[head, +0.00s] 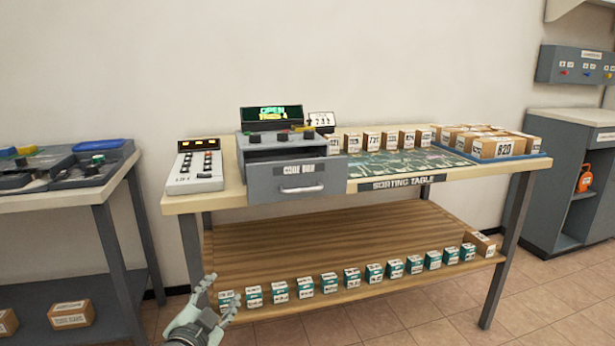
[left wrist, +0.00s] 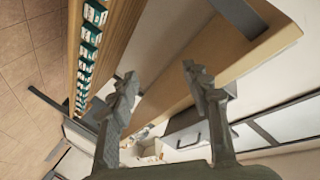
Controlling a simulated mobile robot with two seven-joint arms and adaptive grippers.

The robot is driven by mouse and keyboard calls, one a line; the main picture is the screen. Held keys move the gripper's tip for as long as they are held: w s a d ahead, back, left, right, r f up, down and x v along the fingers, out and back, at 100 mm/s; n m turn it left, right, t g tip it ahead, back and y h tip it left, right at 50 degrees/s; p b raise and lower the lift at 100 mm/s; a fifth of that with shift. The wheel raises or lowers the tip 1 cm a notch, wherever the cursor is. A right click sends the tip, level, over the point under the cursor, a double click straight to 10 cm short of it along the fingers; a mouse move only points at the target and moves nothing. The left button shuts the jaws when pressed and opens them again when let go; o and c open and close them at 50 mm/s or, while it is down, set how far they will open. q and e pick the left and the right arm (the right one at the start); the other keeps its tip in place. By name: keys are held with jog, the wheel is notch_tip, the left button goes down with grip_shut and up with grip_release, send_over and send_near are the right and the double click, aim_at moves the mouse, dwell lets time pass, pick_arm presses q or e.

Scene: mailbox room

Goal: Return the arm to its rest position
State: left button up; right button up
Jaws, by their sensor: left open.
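My left gripper (head: 207,298) shows at the bottom of the head view, in front of the left end of the table's lower shelf. Its two fingers stand apart with nothing between them. In the left wrist view the open fingers (left wrist: 160,95) rise in the middle, with the table edge and the drawer front behind them. The gripper appears apart from the table. My right gripper is not in either view.
The sorting table (head: 407,184) carries a code box with a drawer (head: 297,180) that juts forward, a keypad (head: 196,166) and boxes. Several small teal-and-white boxes (head: 352,278) line its lower shelf (head: 330,245). Another table (head: 60,205) stands left. Tiled floor is clear at right.

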pick_arm(q)
jog(key=s+a+f+n+g+y, duration=0.1)
jog(key=s+a+f+n+g, duration=0.15)
jog(key=s+f, duration=0.45)
jog(key=s+a+f+n+g+y, duration=0.1)
jog(key=s+a+f+n+g, duration=0.2)
jog(key=s+f, duration=0.45)
jog(key=s+a+f+n+g, duration=0.1)
jog(key=s+f+g, duration=0.2)
jog(key=s+f, duration=0.3)
jog(key=s+a+f+n+g, duration=0.1)
jog(key=s+f+g, duration=0.3)
jog(key=s, duration=0.8)
notch_tip(320, 180, down, 2)
jog(key=shift+a+f+y, duration=0.1)
jog(key=shift+a+y, duration=0.3)
jog(key=shift+a, duration=0.15)
jog(key=shift+g, duration=0.25)
